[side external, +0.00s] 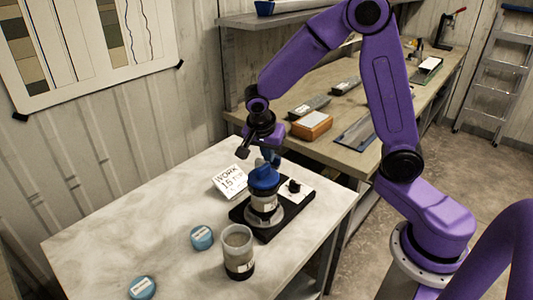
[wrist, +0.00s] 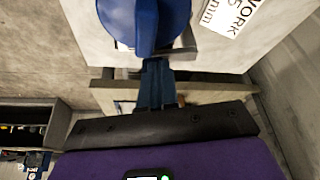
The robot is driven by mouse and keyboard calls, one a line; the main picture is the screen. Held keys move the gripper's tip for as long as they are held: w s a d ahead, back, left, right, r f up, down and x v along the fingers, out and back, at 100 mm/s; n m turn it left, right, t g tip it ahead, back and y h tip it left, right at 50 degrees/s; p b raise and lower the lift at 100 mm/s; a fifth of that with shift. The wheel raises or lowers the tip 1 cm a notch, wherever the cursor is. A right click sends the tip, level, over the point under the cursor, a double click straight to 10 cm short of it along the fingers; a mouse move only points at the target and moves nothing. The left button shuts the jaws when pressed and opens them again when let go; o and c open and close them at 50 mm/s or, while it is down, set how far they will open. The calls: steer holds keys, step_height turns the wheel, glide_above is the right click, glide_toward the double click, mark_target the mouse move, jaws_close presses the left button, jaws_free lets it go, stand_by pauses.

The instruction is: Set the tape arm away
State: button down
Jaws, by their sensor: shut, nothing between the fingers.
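A blue ridged piece (side external: 264,176) sits on top of a clear, labelled liner (side external: 264,202), which stands upright in a ring on a black base (side external: 301,199). The base has a dark knob (side external: 293,185) at its right. I cannot tell for sure which part is the tape arm. My gripper (side external: 270,156) is just behind and above the blue piece, with its fingers shut and empty. In the wrist view, my blue fingers (wrist: 154,66) point at the edge of the blue piece (wrist: 145,20); I cannot tell whether they touch it. The liner is mostly hidden there.
A second open liner (side external: 238,252) stands at the front of the pale table (side external: 120,225). Two blue caps (side external: 202,237) (side external: 142,288) lie to its left. The table's left part is clear. A bench (side external: 335,140) with boxes lies behind.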

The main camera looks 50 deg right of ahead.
steer(key=d+n+t, duration=0.1)
steer(key=n, duration=0.2)
steer(key=d+n+t+y, duration=0.1)
steer(key=d+n, duration=0.1)
steer(key=shift+s+n, duration=0.1)
steer(key=shift+n, duration=0.3)
steer(key=shift+d, duration=0.4)
steer(key=shift+w+d, duration=0.15)
steer(key=shift+w, duration=0.1)
steer(key=shift+r, duration=0.1)
steer(key=d+v, duration=0.1)
steer(key=v, duration=0.8)
steer(key=shift+s+a+r, duration=0.2)
steer(key=shift+s+r, duration=0.15)
steer(key=shift+r, duration=0.05)
steer(key=s+a+f+n+g+y, duration=0.1)
steer(key=s+a+n, duration=0.3)
steer(key=s+n, duration=0.6)
steer(key=s+a+f+n+g+y, duration=0.2)
steer(key=s+a+f+n, duration=0.1)
steer(key=s+n, duration=0.8)
steer(key=s+a, duration=0.1)
steer(key=s, duration=0.2)
steer(key=shift+y, duration=0.3)
